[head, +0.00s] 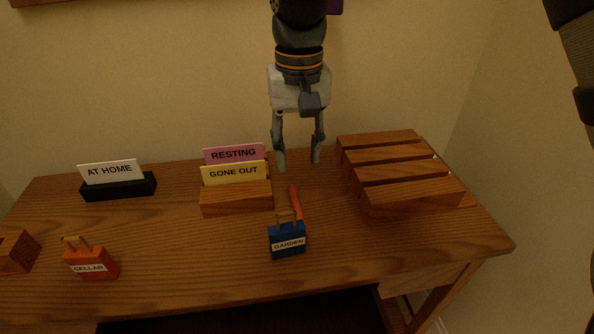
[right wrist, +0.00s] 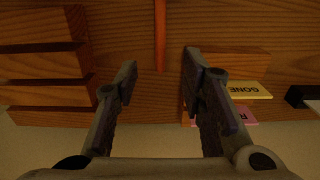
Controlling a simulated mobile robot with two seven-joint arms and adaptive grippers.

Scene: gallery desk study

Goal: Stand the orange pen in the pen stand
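The orange pen (head: 294,196) lies on the wooden desk, its near part beside and partly behind the blue GARDEN padlock (head: 288,242). In the right wrist view the pen (right wrist: 160,35) shows as an orange strip beyond the gap between the fingers. My right gripper (head: 298,160) is open and empty, pointing down above the desk behind the pen; its fingers also show in the wrist view (right wrist: 158,78). A wooden block (head: 14,252) with a dark opening, cut off at the left edge, may be the pen stand; I cannot tell for sure. My left gripper is not in view.
A slotted wooden rack (head: 405,172) stands to the right. A wooden holder (head: 236,200) with GONE OUT and RESTING cards is left of the pen. A black holder (head: 118,188) bears an AT HOME card. A red CELLAR padlock (head: 92,262) sits front left. Desk between the padlocks is clear.

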